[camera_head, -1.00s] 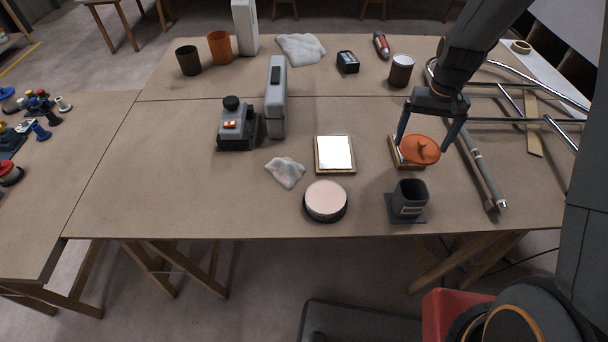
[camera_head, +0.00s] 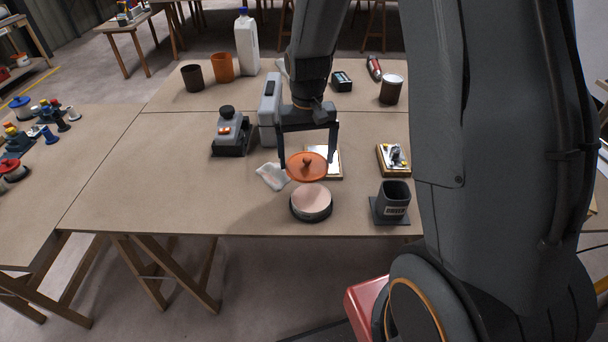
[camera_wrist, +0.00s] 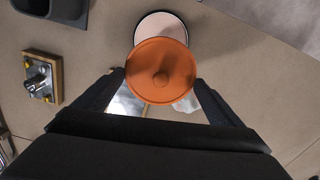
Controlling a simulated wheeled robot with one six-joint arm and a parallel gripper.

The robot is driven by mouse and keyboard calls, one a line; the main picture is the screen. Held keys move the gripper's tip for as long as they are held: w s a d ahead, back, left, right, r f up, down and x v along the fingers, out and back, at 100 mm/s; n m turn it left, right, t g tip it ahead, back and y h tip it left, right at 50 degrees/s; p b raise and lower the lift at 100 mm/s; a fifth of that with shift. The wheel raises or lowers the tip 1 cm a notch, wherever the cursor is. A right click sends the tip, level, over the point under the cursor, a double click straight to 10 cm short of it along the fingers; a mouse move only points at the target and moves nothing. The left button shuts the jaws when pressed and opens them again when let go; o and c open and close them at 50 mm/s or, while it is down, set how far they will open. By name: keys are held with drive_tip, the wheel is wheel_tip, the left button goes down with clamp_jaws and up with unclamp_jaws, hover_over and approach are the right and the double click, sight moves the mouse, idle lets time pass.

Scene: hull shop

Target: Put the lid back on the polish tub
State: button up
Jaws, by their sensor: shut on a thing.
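The orange lid (camera_head: 307,168), a round disc with a small knob on top, is held level in my gripper (camera_head: 308,164). The fingers are shut on opposite sides of its rim. The polish tub (camera_head: 311,204) is a dark round tub with a pale pink top surface, standing on the table below the lid. In the head view the lid is above and slightly behind the tub, apart from it. In the wrist view the lid (camera_wrist: 161,70) covers the near part of the tub (camera_wrist: 160,26), whose far part shows beyond it.
A dark square holder (camera_head: 393,203) stands right of the tub. A crumpled cloth (camera_head: 271,177) lies left of it, and a mirror-like framed plate (camera_head: 331,160) lies behind. A small board with a metal fitting (camera_head: 394,160) is at right. The table's front left is clear.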

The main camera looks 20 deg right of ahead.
sight(312, 174)
drive_tip(key=shift+m, duration=0.6)
drive_tip(key=s, duration=0.1)
drive_tip(key=s+b, duration=0.2)
drive_tip(key=s, duration=0.1)
drive_tip(key=shift+f, duration=0.25)
wheel_tip(312, 174, down, 4)
drive_tip(key=b, duration=0.4)
drive_tip(key=shift+f+b, duration=0.5)
drive_tip(key=shift+f, duration=0.65)
drive_tip(key=shift+s+p, duration=0.15)
drive_tip(key=shift+p, duration=0.45)
drive_tip(key=shift+f+p, duration=0.15)
drive_tip(key=shift+p, duration=0.3)
idle(0.9)
drive_tip(key=o, duration=0.8)
